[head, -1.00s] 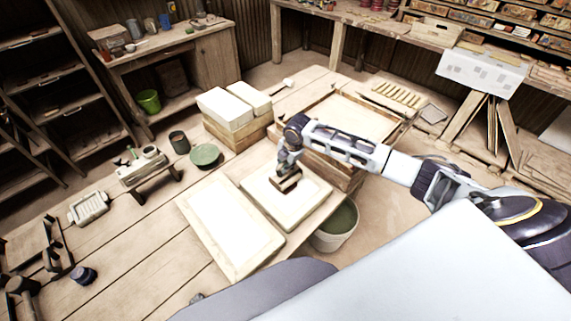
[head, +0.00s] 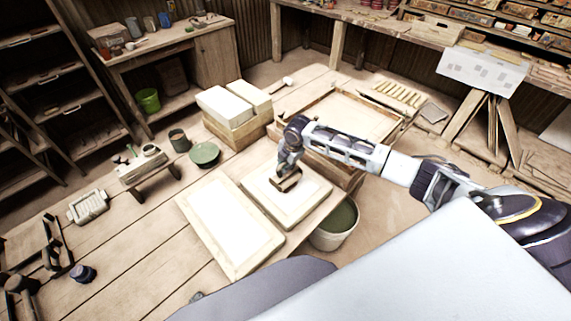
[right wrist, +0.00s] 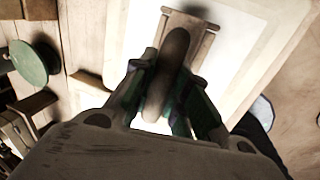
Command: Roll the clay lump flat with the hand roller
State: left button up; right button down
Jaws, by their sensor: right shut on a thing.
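My right gripper (head: 287,168) is over the right-hand of two pale framed boards (head: 314,191). It is shut on a brown wooden tool (head: 287,184), which I take to be the hand roller. In the right wrist view, the tool's dark rounded handle (right wrist: 175,52) is between the fingers, above a flat wooden part (right wrist: 200,44). The tool is at or just above the white surface; I cannot tell if it touches. I cannot make out a separate clay lump; the tool and gripper hide part of the board. My left gripper is not in view.
A second pale board (head: 228,226) lies left of the first. A bucket (head: 336,226) stands by the table's right edge. White blocks (head: 225,106), a green bowl (head: 204,154) and a large wooden tray (head: 372,103) are behind. The planks at left front are partly clear.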

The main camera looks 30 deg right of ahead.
jog(key=shift+f, duration=0.4)
jog(key=shift+s, duration=0.15)
jog(key=shift+s+d+p, duration=0.1)
jog(key=shift+s+p, duration=0.35)
jog(key=shift+p, duration=0.1)
jog(key=shift+s+f, duration=0.15)
jog(key=shift+s, duration=0.1)
